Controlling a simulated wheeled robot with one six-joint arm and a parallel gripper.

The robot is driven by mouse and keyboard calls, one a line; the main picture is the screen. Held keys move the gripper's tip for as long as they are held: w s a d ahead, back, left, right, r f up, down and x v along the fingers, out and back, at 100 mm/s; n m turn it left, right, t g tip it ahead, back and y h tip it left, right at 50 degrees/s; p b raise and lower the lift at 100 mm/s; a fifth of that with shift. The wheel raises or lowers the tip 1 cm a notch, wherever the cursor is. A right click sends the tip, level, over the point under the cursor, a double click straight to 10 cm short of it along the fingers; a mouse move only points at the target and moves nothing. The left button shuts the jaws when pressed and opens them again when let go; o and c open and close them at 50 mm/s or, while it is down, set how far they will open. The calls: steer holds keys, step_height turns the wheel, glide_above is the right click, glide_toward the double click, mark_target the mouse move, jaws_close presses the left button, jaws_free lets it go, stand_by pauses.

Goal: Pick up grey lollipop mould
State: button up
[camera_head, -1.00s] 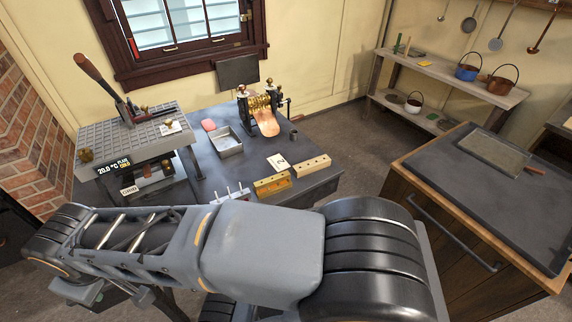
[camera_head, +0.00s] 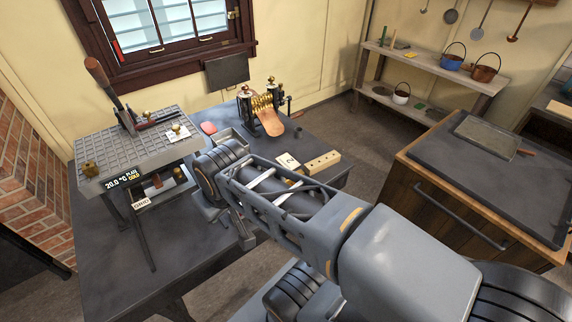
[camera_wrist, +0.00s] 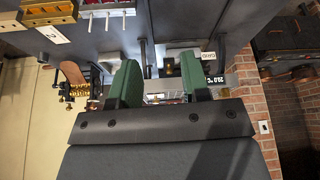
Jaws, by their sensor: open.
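The grey lollipop mould (camera_wrist: 108,11) is at the top of the wrist view, with thin pale sticks pointing down in the picture. In the head view my arm hides it. My gripper (camera_wrist: 160,74) shows two green fingers spread apart with nothing held between them. The mould is apart from the fingers, above and left of them in the wrist view.
A brass mould (camera_wrist: 48,13) lies beside the grey one. A pale wooden mould (camera_head: 322,162) and a numbered card (camera_head: 288,160) are on the dark table (camera_head: 110,250). The brass drop roller (camera_head: 264,104) and grey heated stand (camera_head: 130,145) are close by.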

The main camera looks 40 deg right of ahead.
steer(key=shift+o, duration=1.6)
steer(key=shift+w+d+m, duration=0.25)
steer(key=shift+m, duration=0.15)
steer(key=o, duration=0.5)
steer(key=w+d+m, duration=0.1)
steer(key=d+m, duration=0.1)
steer(key=w+d+f+m+g, duration=0.1)
steer(key=w+d+m, duration=0.1)
steer(key=w+d+m+g, duration=0.1)
steer(key=w+d, duration=0.1)
steer(key=shift+w+f+m+y, duration=0.25)
steer(key=shift+m+y, duration=0.05)
steer(key=shift+m, duration=0.1)
steer(key=shift+c, duration=0.2)
steer(key=shift+o, duration=0.9)
steer(key=w+d+f+m+g+y, duration=0.1)
steer(key=w+d+f+m, duration=0.2)
steer(key=d+m, duration=0.2)
steer(key=shift+w+d, duration=0.35)
steer(key=shift+d, duration=0.35)
steer(key=w+d+f+m+y, duration=0.1)
steer(key=d+f+m+y, duration=0.1)
steer(key=d+f+m, duration=0.6)
steer(key=d+f, duration=0.1)
steer(key=d, duration=0.4)
steer(key=shift+w+f+m+y, duration=0.2)
steer(key=shift+m+y, duration=0.2)
steer(key=shift+f, duration=0.1)
